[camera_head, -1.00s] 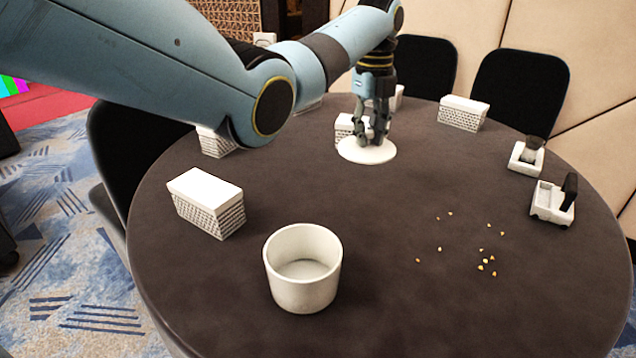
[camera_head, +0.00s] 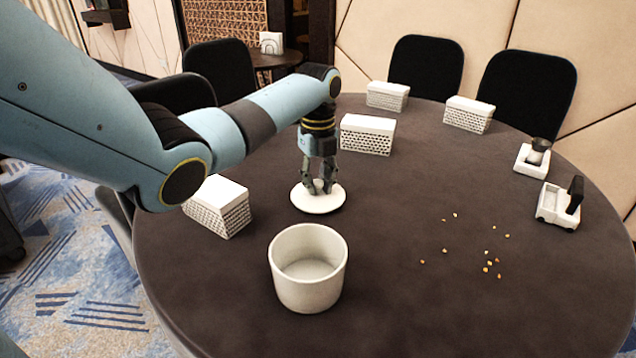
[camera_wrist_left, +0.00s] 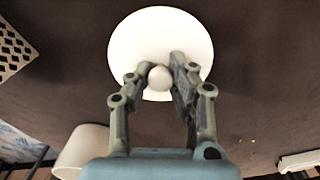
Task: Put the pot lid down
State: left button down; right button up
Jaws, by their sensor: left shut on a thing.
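The pot lid (camera_head: 318,204) is a white round disc just behind the pot in the head view. It also shows in the left wrist view (camera_wrist_left: 160,35), with a round knob (camera_wrist_left: 160,78) on top. My left gripper (camera_head: 319,188) points down over it, shut on the knob. I cannot tell whether the lid touches the table or hangs just above it. The white pot (camera_head: 308,292) stands open and empty nearer to me; its side shows in the left wrist view (camera_wrist_left: 84,150). My right gripper is not in view.
The dark round table (camera_head: 400,310) holds several white patterned boxes, one left of the lid (camera_head: 218,205) and one behind it (camera_head: 367,134). Small crumbs (camera_head: 487,262) lie to the right. Two small white holders (camera_head: 532,158) (camera_head: 557,207) stand at the right edge.

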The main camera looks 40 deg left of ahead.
aim_at(318, 181)
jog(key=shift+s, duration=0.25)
pick_arm(q)
jog(key=c, duration=1.2)
grip_release()
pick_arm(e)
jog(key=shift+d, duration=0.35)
pick_arm(q)
notch_tip(318, 181, up, 12)
jog(key=p, duration=0.2)
jog(key=shift+r, duration=0.15)
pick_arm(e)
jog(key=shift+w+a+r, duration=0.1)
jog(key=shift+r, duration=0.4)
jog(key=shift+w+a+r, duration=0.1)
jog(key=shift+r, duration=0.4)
